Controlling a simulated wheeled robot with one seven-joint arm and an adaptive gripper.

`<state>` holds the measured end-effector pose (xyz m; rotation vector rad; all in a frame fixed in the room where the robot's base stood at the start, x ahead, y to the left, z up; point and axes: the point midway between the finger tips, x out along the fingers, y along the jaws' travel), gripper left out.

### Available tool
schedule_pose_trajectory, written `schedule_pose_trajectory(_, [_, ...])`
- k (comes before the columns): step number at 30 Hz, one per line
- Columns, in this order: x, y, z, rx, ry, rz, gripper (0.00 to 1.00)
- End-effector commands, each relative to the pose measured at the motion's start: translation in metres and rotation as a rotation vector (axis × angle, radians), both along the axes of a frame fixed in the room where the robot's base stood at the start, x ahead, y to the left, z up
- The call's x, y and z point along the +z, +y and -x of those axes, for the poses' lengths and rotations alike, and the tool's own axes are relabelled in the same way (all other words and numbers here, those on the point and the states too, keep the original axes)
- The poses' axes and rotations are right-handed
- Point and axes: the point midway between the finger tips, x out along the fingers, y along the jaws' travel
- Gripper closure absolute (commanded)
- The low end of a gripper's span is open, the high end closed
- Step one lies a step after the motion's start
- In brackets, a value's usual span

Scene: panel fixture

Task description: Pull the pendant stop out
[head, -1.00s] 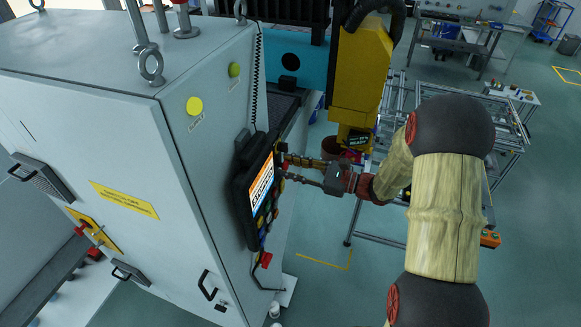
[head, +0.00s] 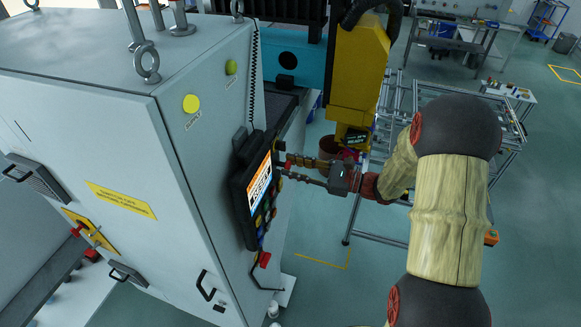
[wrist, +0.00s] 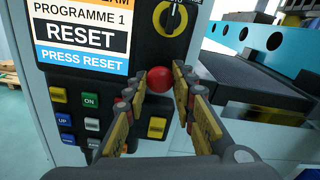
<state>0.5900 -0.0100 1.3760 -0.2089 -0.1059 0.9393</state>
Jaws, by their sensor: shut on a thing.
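The pendant stop is a round red button (wrist: 159,79) on the dark pendant panel, right of its lit screen and below a yellow-ringed rotary switch. My gripper (wrist: 160,77) has one yellow-padded finger on each side of the button and is shut on it. In the head view, the pendant (head: 250,205) is on the side of the grey cabinet, and my gripper (head: 282,167) reaches its upper right edge from the right.
The pendant's lower keys, including a green ON key (wrist: 91,100) and a yellow key (wrist: 157,128), lie close to my fingers. The grey cabinet (head: 90,120) fills the left. A yellow machine part (head: 358,75) hangs behind my gripper. Open floor lies below my arm.

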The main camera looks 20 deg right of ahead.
Motion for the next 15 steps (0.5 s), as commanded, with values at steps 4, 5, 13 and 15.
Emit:
schedule_pose_trajectory(4, [-0.0007,-0.0004,0.0003,-0.001,0.002,-0.001,0.69])
schedule_pose_trajectory(5, [-0.0006,-0.0004,0.0003,-0.001,0.002,-0.001,0.67])
schedule_pose_trajectory(13, [-0.0005,-0.0002,0.0001,-0.001,0.002,-0.001,0.55])
schedule_pose_trajectory(15, [-0.0005,-0.0002,0.0001,-0.001,0.002,-0.001,0.55])
